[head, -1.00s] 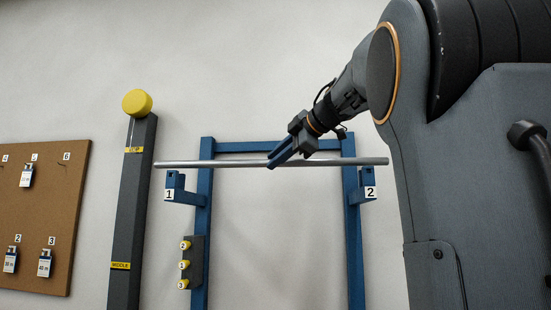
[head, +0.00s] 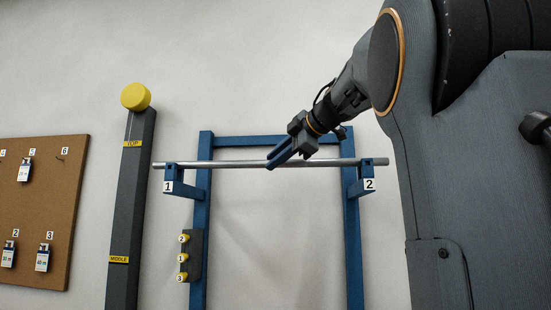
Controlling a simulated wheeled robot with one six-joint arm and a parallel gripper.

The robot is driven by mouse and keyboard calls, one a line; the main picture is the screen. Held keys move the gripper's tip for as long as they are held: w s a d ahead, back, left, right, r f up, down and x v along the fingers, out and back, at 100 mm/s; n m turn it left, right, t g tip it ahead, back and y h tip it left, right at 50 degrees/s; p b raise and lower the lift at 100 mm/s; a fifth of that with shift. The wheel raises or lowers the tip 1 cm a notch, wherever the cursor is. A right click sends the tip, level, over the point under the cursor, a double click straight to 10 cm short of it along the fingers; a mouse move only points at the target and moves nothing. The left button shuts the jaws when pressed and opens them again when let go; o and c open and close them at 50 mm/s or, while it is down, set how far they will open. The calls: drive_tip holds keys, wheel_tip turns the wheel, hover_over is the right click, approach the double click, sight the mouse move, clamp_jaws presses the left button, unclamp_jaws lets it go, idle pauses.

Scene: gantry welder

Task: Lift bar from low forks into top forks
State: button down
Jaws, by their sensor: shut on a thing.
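A long grey metal bar (head: 235,163) lies nearly level across the blue frame (head: 204,215). Its left part is at the fork marked 1 (head: 170,176) and its right end at the fork marked 2 (head: 368,174). The bar is level with the upper ends of both forks and looks to be within their slots, though its exact seating is too small to tell. My gripper (head: 280,160) is shut on the bar near its middle, reaching in from the upper right.
A dark post (head: 130,215) with a yellow cap (head: 135,97) and TOP and MIDDLE labels stands left of the frame. A panel with numbered yellow buttons (head: 184,258) is on the frame's left upright. A corkboard (head: 45,215) with tags hangs at far left.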

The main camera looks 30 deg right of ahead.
drive_tip(key=shift+f+b, duration=0.95)
drive_tip(key=shift+f, duration=0.65)
idle(0.3)
drive_tip(key=c, duration=1.5)
unclamp_jaws()
drive_tip(key=shift+f, duration=0.1)
drive_tip(key=shift+s, duration=0.1)
drive_tip(key=b+v, duration=0.1)
drive_tip(key=v, duration=0.7)
drive_tip(key=shift+b, duration=0.3)
